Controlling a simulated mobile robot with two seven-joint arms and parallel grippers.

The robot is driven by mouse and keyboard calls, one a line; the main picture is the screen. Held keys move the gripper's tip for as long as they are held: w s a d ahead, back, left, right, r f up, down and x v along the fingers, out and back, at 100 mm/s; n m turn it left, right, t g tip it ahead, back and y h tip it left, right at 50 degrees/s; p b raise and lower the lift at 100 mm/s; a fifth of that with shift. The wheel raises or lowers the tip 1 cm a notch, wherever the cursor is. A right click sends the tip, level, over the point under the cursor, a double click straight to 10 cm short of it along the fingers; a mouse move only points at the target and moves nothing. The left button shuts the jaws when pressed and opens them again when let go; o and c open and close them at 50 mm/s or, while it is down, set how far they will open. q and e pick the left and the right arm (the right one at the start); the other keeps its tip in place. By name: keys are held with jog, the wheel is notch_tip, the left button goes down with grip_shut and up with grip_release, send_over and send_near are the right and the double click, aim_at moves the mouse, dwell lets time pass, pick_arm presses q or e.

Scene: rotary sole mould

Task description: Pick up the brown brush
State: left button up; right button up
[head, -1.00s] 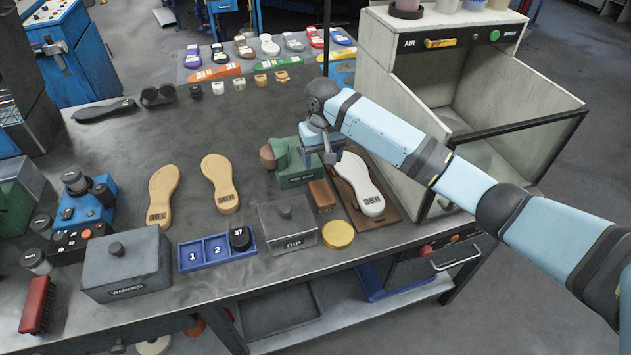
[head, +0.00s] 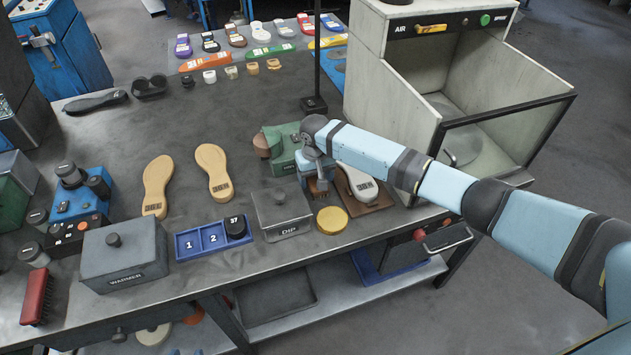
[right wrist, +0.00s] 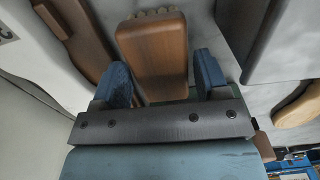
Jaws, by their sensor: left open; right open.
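The brown brush (head: 318,190) is a small brown block standing on the bench between the grey DIP box and the white sole. In the right wrist view the brush (right wrist: 153,50) lies between and just beyond the two blue fingers, its bristle tufts at the far end. My right gripper (head: 315,180) points down over the brush, partly hiding it. In the right wrist view the right gripper (right wrist: 161,76) is open, with a gap on each side of the brush. My left gripper is not in view.
The grey DIP box (head: 283,212) and yellow tin (head: 332,220) stand close in front. A red brush (head: 36,297) is at the far left.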

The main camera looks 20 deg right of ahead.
aim_at(316, 178)
jog(key=shift+f, duration=0.4)
jog(key=shift+c, duration=0.5)
jog(key=c, duration=0.6)
notch_tip(316, 178, up, 20)
jog(key=shift+r+b, duration=0.1)
jog(key=shift+b, duration=0.3)
